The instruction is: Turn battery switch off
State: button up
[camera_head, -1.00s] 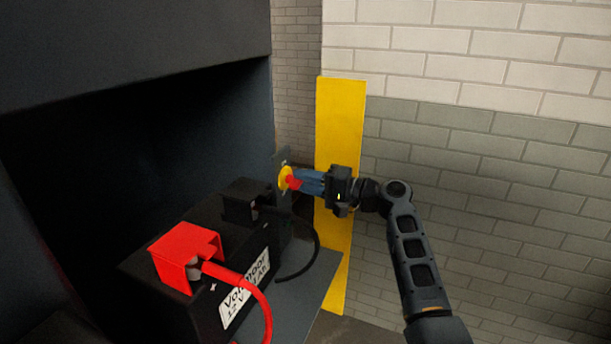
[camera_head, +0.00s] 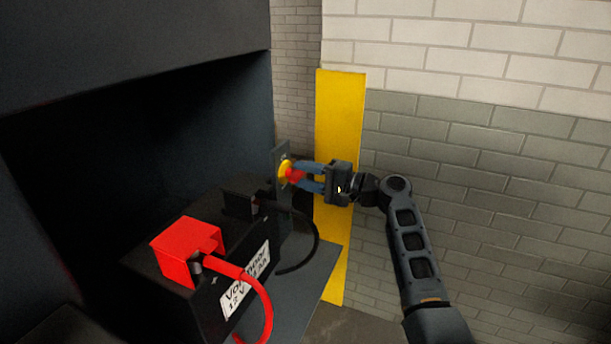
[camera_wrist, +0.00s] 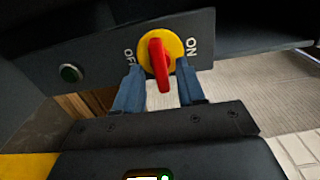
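The battery switch is a yellow disc (camera_wrist: 174,43) with a red handle (camera_wrist: 160,65) on a dark panel. In the wrist view the handle points almost straight at my gripper, between OFF on the left and ON on the right. My gripper (camera_wrist: 160,92) has its two blue fingers spread, one on each side of the handle's end, with gaps between. In the head view my gripper (camera_head: 307,178) reaches the switch (camera_head: 285,171) from the right. Which label the handle is set to, I cannot tell.
A black battery (camera_head: 207,308) with a red terminal cover (camera_head: 186,250) and red cable (camera_head: 262,300) stands at front left. A black cable (camera_head: 315,240) loops below my gripper. A yellow post (camera_head: 341,110) stands behind.

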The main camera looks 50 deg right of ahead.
jog(key=b+v, duration=0.1)
jog(key=v, duration=0.6)
jog(key=shift+s+b, duration=0.3)
jog(key=shift+s, duration=0.05)
jog(key=shift+d, duration=0.1)
dwell(0.4)
